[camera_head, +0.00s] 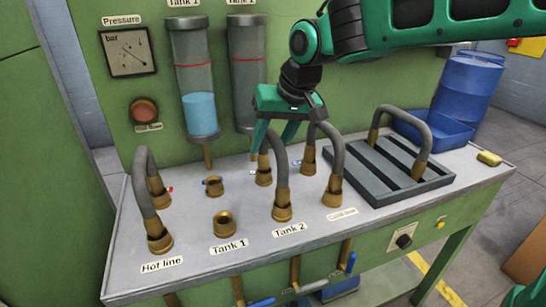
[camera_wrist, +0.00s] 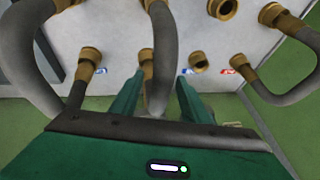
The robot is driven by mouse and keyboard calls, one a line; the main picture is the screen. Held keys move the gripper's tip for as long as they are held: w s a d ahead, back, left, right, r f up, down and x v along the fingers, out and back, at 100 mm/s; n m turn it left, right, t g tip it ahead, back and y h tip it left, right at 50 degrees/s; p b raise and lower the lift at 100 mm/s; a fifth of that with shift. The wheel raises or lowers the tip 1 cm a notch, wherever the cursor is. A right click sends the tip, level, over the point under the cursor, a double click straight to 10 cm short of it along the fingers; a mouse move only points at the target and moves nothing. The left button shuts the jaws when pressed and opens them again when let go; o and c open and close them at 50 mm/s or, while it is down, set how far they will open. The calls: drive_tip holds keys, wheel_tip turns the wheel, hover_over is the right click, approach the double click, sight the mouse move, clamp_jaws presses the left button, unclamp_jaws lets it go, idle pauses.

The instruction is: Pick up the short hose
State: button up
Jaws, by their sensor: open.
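Several grey bent hoses with brass ends stand on the bench; no label says which is the short hose. My gripper (camera_head: 270,149) is open over the arched hose at Tank 2 (camera_head: 280,165). In the wrist view, this hose (camera_wrist: 164,45) runs between my two fingers (camera_wrist: 164,76), which are apart. Both its brass ends are down on the bench fittings. The other hoses are the Hot line hose (camera_head: 141,190) at left, the hose beside Tank 2 (camera_head: 336,152) at its right, and a hose on the slatted rack (camera_head: 415,127).
The dark slatted rack (camera_head: 385,190) sits on the bench (camera_head: 330,235) at right. Two bare brass fittings, one at Tank 1 (camera_head: 224,222) and one behind it (camera_head: 214,186), stand left of my gripper. Glass tanks (camera_head: 197,85) rise behind. A blue bin (camera_head: 440,128) stands at the back right.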

drive_tip(key=shift+x, duration=1.05)
clamp_jaws()
drive_tip(key=shift+r, duration=0.2)
